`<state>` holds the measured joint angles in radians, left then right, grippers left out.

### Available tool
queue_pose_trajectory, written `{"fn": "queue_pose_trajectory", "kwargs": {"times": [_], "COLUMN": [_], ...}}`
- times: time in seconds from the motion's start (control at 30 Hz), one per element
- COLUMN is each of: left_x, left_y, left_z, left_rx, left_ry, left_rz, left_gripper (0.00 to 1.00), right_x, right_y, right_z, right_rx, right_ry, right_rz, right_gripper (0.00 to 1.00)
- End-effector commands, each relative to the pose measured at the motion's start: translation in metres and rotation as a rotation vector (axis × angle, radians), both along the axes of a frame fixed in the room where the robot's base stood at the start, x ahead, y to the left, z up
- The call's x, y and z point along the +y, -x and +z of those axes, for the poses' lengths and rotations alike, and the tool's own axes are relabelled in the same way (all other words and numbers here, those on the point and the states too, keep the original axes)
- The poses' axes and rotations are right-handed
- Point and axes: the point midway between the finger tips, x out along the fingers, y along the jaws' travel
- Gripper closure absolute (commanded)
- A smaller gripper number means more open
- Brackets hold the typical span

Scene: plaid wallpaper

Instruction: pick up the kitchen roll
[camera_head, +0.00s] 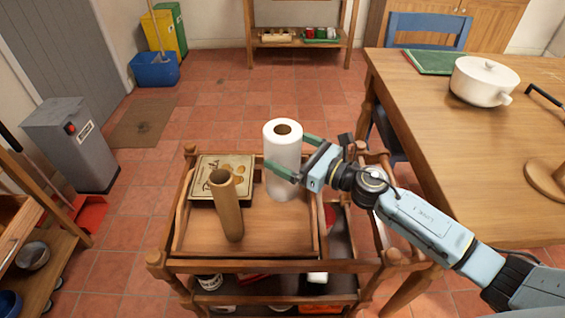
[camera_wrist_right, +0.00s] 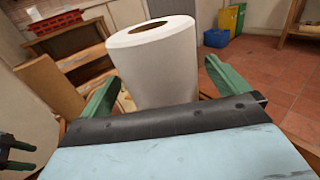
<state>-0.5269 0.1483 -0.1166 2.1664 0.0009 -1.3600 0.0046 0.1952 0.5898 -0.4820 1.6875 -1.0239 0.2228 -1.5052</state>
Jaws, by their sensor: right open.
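The white kitchen roll (camera_head: 283,162) stands upright on the wooden trolley's top tray (camera_head: 190,237). It also shows in the right wrist view (camera_wrist_right: 158,65), between the two green fingers. My right gripper (camera_head: 292,157) is open, with one finger at the roll's far right side and the other in front of it. Whether the fingers touch the roll I cannot tell.
A brown cardboard tube (camera_head: 227,205) stands left of the roll, in front of a flat box (camera_head: 213,173). A wooden table (camera_head: 470,140) with a white pot (camera_head: 484,82) is at the right. Red-tiled floor (camera_head: 205,112) is open behind the trolley.

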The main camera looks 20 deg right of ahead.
Motion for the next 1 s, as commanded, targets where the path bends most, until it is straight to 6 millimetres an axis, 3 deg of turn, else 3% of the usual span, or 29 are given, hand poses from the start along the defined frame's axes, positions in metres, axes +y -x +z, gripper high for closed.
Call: {"fn": "queue_pose_trajectory", "kwargs": {"times": [0.13, 0.47, 0.8, 1.0], "left_x": [-0.002, -0.001, -0.002, -0.002], "left_y": [-0.004, 0.008, 0.005, 0.003], "left_z": [0.012, 0.006, 0.007, 0.008], "left_rx": [-0.025, 0.007, -0.001, -0.005], "left_ry": [0.004, 0.003, 0.004, 0.004], "left_rz": [-0.003, -0.002, -0.002, -0.002], "left_gripper": [0.38, 0.38, 0.38, 0.38], "right_x": [0.011, 0.015, 0.014, 0.014], "right_y": [-0.014, -0.018, -0.017, -0.018], "right_z": [0.0, 0.0, 0.0, 0.0], "right_rx": [-0.001, 0.0, 0.0, -0.001], "right_ry": [0.0, 0.0, 0.0, -0.001], "right_rz": [0.0, 0.0, 0.0, 0.0], "right_gripper": [0.0, 0.01, 0.46, 0.49]}}
